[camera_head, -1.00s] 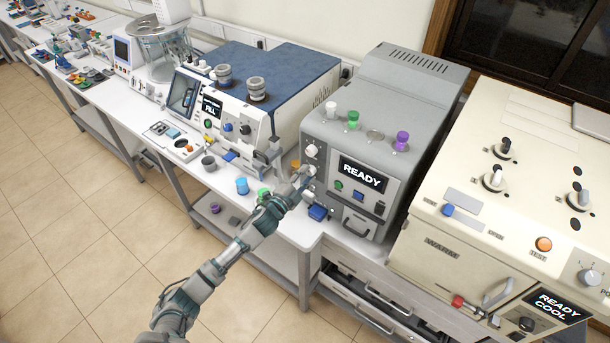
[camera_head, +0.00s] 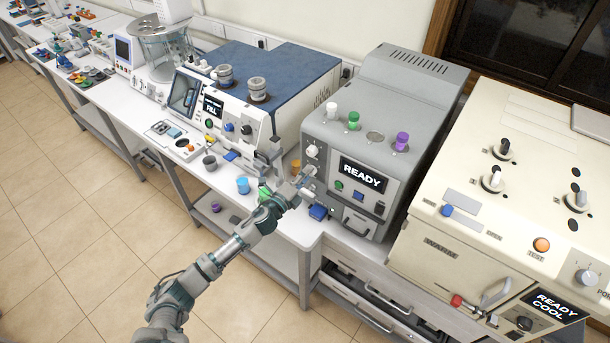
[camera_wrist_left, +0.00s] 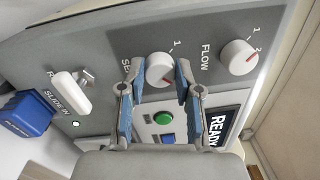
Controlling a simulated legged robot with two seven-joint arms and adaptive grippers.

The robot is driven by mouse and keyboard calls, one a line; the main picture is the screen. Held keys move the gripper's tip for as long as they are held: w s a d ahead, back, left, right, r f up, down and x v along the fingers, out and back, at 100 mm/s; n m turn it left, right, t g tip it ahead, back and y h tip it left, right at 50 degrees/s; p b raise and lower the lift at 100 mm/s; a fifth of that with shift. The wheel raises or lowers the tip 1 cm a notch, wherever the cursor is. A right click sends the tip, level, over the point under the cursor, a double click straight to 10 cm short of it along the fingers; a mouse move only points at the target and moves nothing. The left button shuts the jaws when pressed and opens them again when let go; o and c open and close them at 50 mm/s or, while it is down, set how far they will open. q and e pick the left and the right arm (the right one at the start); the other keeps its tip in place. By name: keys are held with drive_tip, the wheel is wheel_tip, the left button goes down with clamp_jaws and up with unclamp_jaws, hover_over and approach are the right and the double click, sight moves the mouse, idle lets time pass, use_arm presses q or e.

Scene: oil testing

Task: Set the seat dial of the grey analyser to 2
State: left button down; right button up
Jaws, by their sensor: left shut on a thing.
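The grey analyser (camera_head: 400,95) stands right of centre in the head view, its display (camera_head: 362,174) reading READY. My left gripper (camera_head: 306,178) is at the left side of its front panel. In the left wrist view, my gripper (camera_wrist_left: 157,84) is shut on the white seat dial (camera_wrist_left: 160,68), a finger on either side. Its label is partly covered; an "S" and a "1" show.
A green button (camera_wrist_left: 163,118) and a white lever (camera_wrist_left: 70,92) by the SLIDE IN label are near my fingers. A blue part (camera_head: 318,212) juts from the analyser's lower left. A blue-topped machine (camera_head: 270,65) and a cream machine (camera_head: 470,205) flank the analyser.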

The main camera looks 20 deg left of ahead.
use_arm(q)
drive_tip(key=shift+s+d+f, duration=0.1)
drive_tip(key=shift+f, duration=0.3)
drive_tip(key=c, duration=0.9)
unclamp_jaws()
drive_tip(key=shift+c, duration=0.2)
drive_tip(key=shift+o, duration=0.8)
drive_tip(key=shift+r, duration=0.15)
drive_tip(key=v, duration=1.1)
drive_tip(key=shift+s+a, duration=0.25)
drive_tip(key=shift+s, duration=0.05)
